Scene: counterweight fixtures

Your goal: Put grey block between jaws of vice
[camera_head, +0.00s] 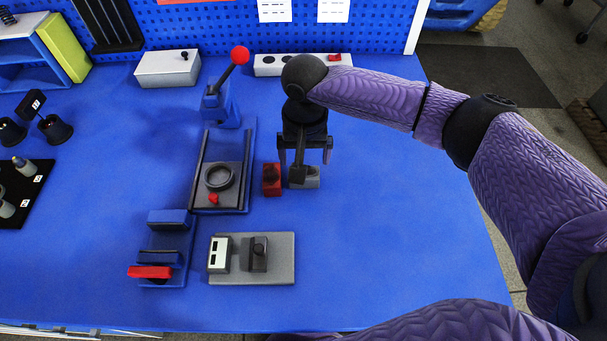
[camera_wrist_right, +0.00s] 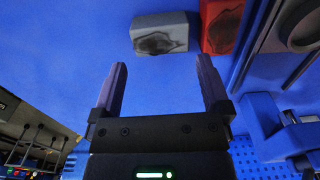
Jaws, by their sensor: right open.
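The grey block (camera_head: 305,181) lies on the blue table, right of a red block (camera_head: 272,180). In the right wrist view the grey block (camera_wrist_right: 160,33) lies beyond the fingertips, with a dark patch on its face. My right gripper (camera_head: 305,160) is open and points down above the grey block; its fingers in the wrist view (camera_wrist_right: 162,75) have nothing between them. The blue vice (camera_head: 165,245) stands at the front left, with a red handle (camera_head: 150,272) and a gap between its jaws. My left gripper is not in view.
The red block also shows in the wrist view (camera_wrist_right: 220,25), close beside the grey one. A blue lever press (camera_head: 222,165) stands left of the blocks. A grey plate fixture (camera_head: 280,258) lies right of the vice. The table's right side is clear.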

